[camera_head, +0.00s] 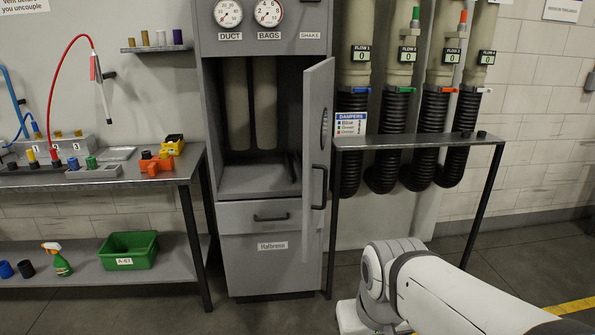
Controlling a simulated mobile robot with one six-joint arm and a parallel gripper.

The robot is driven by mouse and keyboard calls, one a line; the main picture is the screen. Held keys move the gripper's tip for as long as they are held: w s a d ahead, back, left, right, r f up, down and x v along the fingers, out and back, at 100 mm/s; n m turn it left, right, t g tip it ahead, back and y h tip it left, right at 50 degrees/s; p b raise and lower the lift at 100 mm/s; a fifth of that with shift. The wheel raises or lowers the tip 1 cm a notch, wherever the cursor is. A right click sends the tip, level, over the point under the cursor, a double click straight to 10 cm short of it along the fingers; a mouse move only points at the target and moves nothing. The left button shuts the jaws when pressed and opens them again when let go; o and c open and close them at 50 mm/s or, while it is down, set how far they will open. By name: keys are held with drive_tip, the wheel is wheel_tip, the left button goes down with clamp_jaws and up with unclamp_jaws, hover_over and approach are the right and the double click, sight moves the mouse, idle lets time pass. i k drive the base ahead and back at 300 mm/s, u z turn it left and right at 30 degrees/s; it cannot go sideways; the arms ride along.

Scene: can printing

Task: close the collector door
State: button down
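The collector is a tall grey cabinet (266,214) against the back wall. Its door (316,130) is hinged on the right and stands open, swung out toward me. A dark vertical handle (319,187) sits on the door. Inside the open compartment (256,176) hang pale filter bags (265,103). Below are a drawer (262,215) with a dark handle and a lower panel labelled Halbrene. My white arm shows at the lower right, apart from the door. My gripper is outside the picture.
A side table (410,141) with dark legs stands right of the door, close to it. Black hoses (388,140) hang behind it. A workbench (180,172) with tools and a green bin (129,250) on its lower shelf stands left. The floor before the cabinet is clear.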

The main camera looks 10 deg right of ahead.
sight(319, 79)
drive_tip(key=z, duration=0.05)
drive_tip(key=i, duration=1)
drive_tip(key=u, duration=0.05)
